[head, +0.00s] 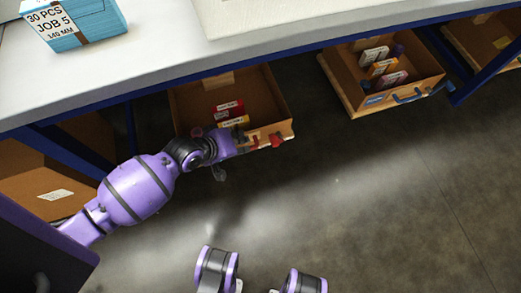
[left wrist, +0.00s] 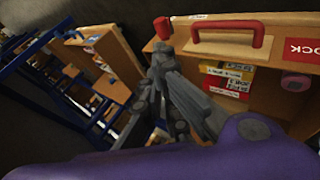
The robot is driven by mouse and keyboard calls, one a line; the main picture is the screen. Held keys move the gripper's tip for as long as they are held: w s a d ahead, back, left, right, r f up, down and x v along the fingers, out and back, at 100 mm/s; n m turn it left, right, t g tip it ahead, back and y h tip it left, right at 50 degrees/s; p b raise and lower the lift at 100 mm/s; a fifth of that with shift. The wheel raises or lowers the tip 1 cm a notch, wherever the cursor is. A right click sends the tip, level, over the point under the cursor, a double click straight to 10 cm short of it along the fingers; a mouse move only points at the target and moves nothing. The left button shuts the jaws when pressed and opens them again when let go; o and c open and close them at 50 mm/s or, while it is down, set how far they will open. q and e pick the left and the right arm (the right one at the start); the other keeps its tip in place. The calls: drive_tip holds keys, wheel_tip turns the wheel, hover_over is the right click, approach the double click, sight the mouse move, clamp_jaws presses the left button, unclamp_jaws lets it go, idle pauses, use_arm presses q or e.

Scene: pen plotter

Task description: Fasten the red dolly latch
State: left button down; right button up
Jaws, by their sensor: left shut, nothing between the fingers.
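The wooden dolly box with red fittings (head: 285,105) stands under the bench, with its open top showing. A red fitting (head: 277,140) is on its front edge. In the left wrist view a red handle (left wrist: 228,38) is mounted on the wood, and a short red knob (left wrist: 162,28), which looks like the latch, stands at its left corner. My left gripper (left wrist: 160,50) is shut and empty, its tips just below the knob; I cannot tell if they touch. In the head view the gripper (head: 240,138) is at the box's front. My right gripper is not in view.
Small labelled boxes (head: 230,106) lie in the box. Another wooden box with a blue handle (head: 408,97) stands to the right, beside blue bench legs (head: 478,72). A teal stack (head: 88,20) sits on the bench top. The floor (head: 370,190) in front is clear.

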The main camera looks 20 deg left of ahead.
sight(278, 143)
use_arm(q)
drive_tip(key=w+f+n+g+b, duration=0.3)
drive_tip(key=f+n+b, duration=0.3)
drive_tip(key=n, duration=1.2)
wheel_tip(278, 143, down, 3)
drive_tip(key=shift+a+n+g+h, duration=0.4)
drive_tip(key=shift+a, duration=0.05)
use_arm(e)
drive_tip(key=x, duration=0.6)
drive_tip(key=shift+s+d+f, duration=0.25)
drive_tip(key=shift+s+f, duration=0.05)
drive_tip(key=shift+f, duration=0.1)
use_arm(q)
drive_tip(key=shift+w, duration=0.1)
drive_tip(key=b+x, duration=0.6)
drive_tip(key=x, duration=0.4)
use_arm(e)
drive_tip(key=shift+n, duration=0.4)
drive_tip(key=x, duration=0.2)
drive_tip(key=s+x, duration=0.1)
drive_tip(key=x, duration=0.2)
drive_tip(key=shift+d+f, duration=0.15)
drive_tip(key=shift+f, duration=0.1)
use_arm(q)
drive_tip(key=shift+r, duration=0.1)
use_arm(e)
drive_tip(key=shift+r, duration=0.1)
